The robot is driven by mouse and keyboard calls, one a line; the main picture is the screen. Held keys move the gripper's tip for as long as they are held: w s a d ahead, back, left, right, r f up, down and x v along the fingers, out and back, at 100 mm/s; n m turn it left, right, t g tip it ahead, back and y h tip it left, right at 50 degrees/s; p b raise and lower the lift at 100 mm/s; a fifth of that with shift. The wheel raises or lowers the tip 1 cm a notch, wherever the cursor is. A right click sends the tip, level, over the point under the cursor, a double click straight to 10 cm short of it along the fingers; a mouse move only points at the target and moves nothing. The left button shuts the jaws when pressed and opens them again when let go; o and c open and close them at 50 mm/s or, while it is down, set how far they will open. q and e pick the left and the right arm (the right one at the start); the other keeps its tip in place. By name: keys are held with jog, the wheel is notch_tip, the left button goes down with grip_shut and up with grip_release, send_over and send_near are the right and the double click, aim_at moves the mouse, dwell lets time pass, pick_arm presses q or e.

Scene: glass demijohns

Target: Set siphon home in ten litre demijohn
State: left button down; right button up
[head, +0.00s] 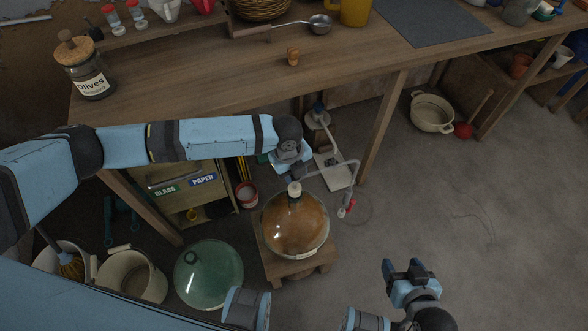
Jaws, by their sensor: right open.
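A glass demijohn of amber liquid (295,228) stands upright on a low wooden stool, with a pale bung (294,189) in its neck. A green glass demijohn (208,272) stands on the floor to its left. I read no volume mark on either. The siphon (333,164) is a pale bent tube arching right from my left gripper (292,171), with a red clip on its hanging end. My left gripper is just above the bung; its fingers are mostly hidden, as is the siphon's lower end. My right gripper (404,270) is open and empty, right of the stool.
Buckets stand at lower left. A pan (431,112) lies on the floor at right. The floor at right is mostly clear.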

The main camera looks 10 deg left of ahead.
pick_arm(q)
jog(key=shift+f, duration=0.15)
dwell(0.6)
jog(key=shift+f, duration=0.2)
dwell(0.7)
jog(key=c, duration=0.6)
grip_release()
jog(key=shift+c, duration=0.2)
